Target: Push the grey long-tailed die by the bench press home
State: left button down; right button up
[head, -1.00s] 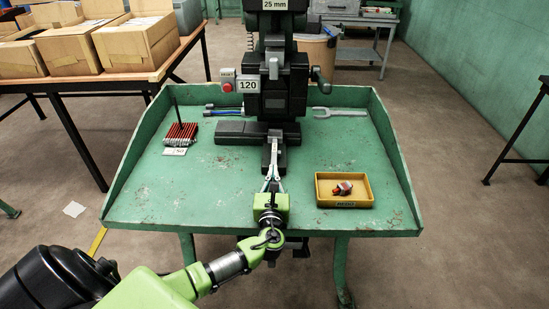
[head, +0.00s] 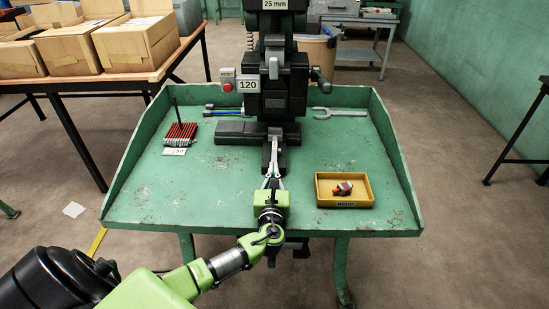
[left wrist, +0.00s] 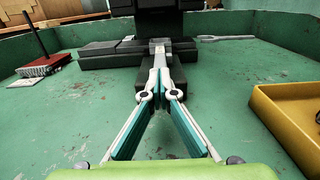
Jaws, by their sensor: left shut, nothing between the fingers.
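The grey long-tailed die (head: 273,150) lies in the dark channel at the foot of the black bench press (head: 277,85), its tail pointing towards me. In the left wrist view its grey tail (left wrist: 159,54) shows straight ahead of the fingertips. My left gripper (head: 272,173) is low over the green bench, in line with the die. Its fingers meet in a point at the near end of the tail, with nothing between them; in the left wrist view the tips (left wrist: 159,78) look touching or very close to it. The die's far end is hidden under the press. My right gripper is not in view.
A yellow bin (head: 345,203) with a small red and grey part stands on the right. A stack of red pieces (head: 181,132) with an upright rod is at left. A spanner (head: 338,113) lies behind right. The green bench (head: 215,185) has raised side walls and clear surface around the gripper.

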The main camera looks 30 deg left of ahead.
aim_at(274, 160)
pick_arm(q)
jog(key=shift+w+a, duration=0.35)
jog(key=shift+w, duration=0.15)
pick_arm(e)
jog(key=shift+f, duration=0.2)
pick_arm(q)
jog(key=shift+b+x, duration=0.7)
jog(key=shift+x, duration=0.45)
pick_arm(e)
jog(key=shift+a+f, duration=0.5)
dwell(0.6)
pick_arm(q)
jog(key=shift+s, duration=0.1)
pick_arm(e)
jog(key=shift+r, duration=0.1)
pick_arm(q)
jog(key=shift+s+d+p, duration=0.2)
jog(key=shift+s+p, duration=0.05)
jog(key=shift+p, duration=0.05)
jog(key=shift+p+v, duration=0.55)
jog(key=shift+v, duration=0.65)
jog(key=shift+p+v, duration=0.4)
jog(key=shift+v, duration=0.5)
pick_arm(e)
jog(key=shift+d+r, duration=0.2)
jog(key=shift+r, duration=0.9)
pick_arm(q)
jog(key=shift+f, duration=0.1)
